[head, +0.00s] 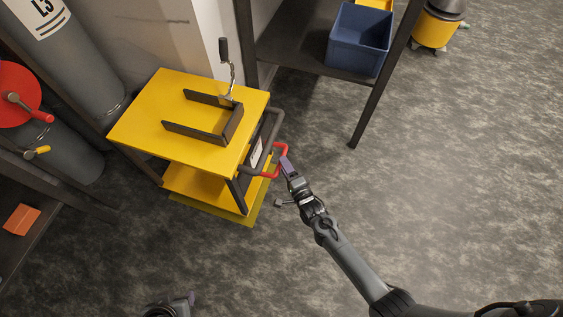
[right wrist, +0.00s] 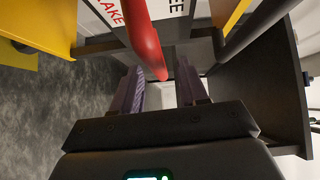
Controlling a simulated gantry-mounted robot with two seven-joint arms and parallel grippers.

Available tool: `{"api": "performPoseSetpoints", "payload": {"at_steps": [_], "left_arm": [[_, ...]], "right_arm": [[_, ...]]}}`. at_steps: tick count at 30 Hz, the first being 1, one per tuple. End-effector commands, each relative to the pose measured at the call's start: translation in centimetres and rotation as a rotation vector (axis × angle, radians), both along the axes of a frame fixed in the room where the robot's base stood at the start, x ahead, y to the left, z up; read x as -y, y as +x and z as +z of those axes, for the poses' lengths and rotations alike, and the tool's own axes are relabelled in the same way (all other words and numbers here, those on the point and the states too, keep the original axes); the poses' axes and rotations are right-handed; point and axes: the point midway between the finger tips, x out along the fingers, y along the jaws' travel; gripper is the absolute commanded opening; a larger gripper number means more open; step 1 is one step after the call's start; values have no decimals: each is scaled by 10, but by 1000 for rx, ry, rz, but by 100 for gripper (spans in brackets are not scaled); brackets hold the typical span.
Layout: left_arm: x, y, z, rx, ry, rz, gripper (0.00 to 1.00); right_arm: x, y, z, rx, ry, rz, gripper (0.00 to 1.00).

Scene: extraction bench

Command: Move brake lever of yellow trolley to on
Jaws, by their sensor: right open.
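The yellow trolley (head: 190,125) stands left of centre in the head view, with a dark push handle on its right side. Its red brake lever (head: 281,160) sticks out below the handle. My right gripper (head: 286,163) is at the lever. In the right wrist view my right gripper (right wrist: 160,92) is open, and the red brake lever (right wrist: 143,38) hangs down with its tip in line with the gap between the purple fingers. Contact cannot be told. My left gripper (head: 180,304) shows only partly at the bottom edge.
A label (right wrist: 165,10) with partly hidden lettering is behind the lever. A dark shelf (head: 305,58) with a blue bin (head: 360,40) stands behind the trolley to the right. Grey cylinders (head: 75,60) stand at the left. The floor (head: 450,170) at the right is clear.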

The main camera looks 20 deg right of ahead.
Motion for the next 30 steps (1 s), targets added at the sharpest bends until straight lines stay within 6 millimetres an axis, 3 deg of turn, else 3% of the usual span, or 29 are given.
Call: {"api": "performPoseSetpoints", "payload": {"at_steps": [3,9,19,20,28,30], "left_arm": [[0,0,-12,0,0,0,43],[0,0,-18,-1,3,-2,43],[-2,0,-18,-1,10,-7,43],[-2,0,-18,0,11,-7,43],[-2,0,-18,-1,10,-6,43],[-2,0,-18,0,8,-6,43]], "right_arm": [[-1,16,-4,1,-1,-1,43],[-2,30,-2,0,-1,-1,43],[-2,32,-1,-1,-1,-1,43],[-2,32,-1,-1,-1,-1,42],[-2,32,-1,0,-1,-1,0],[-2,32,0,0,-1,-1,0]]}}
